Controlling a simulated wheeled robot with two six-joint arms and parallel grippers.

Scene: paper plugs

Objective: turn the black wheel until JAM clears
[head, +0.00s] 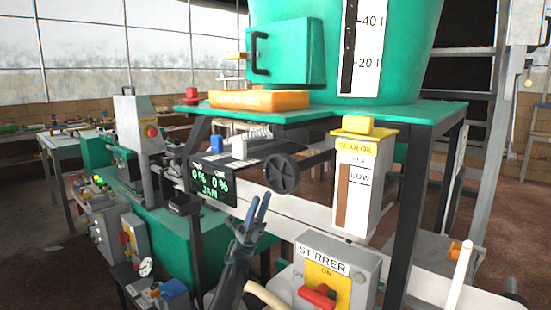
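The black wheel (282,174) is spoked and sits on a shaft under the green bench, near the middle of the head view. The display (213,184) to its left reads 0 %, 0 % and JAM in green. My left gripper (260,206) points up just below and left of the wheel, apart from it in the picture. Its two blue-tipped fingers show a narrow gap with nothing between them. The depth between fingers and wheel is hard to tell. My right gripper is not in view.
A gear oil gauge (349,185) with a yellow cap stands right of the wheel. A grey STIRRER box (336,275) with a red switch is in front, right of my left arm. The green bench edge (300,117) and a large green tank (345,45) are above.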

